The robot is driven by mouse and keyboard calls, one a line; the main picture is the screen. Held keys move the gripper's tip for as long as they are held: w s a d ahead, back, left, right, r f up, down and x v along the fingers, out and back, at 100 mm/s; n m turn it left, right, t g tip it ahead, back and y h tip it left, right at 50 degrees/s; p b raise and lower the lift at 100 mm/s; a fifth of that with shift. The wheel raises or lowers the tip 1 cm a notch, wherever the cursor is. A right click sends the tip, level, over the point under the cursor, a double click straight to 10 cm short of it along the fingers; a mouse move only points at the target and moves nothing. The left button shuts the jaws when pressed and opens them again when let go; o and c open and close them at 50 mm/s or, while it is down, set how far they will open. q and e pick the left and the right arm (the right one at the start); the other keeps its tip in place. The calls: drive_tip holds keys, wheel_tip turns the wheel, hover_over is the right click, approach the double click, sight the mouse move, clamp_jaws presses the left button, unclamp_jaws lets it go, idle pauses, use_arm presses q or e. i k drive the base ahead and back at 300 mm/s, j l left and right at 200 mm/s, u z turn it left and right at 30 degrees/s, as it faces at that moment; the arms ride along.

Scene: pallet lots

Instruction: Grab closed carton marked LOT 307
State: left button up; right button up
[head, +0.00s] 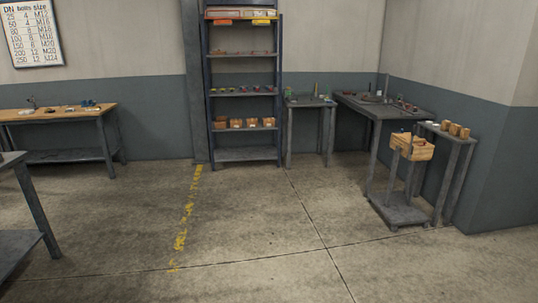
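Several small brown cartons (252,123) stand in a row on a lower shelf of the dark rack at the back. Some have pale fronts; the leftmost carton (221,123) looks darker. Any lot marking is too small to read, and I cannot tell which cartons are closed. A few small brown box-like things (454,129) stand on the narrow table at the right; no marking can be read on them either. Neither of my grippers shows in the head view.
The rack (245,154) stands against the back wall. Grey tables (383,108) fill the right corner, with an open wooden crate (417,153) on a cart (398,210) before them. A wooden-topped bench (60,114) is left. The middle floor (250,235) is clear.

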sight(267, 122)
drive_tip(key=i, duration=4.75)
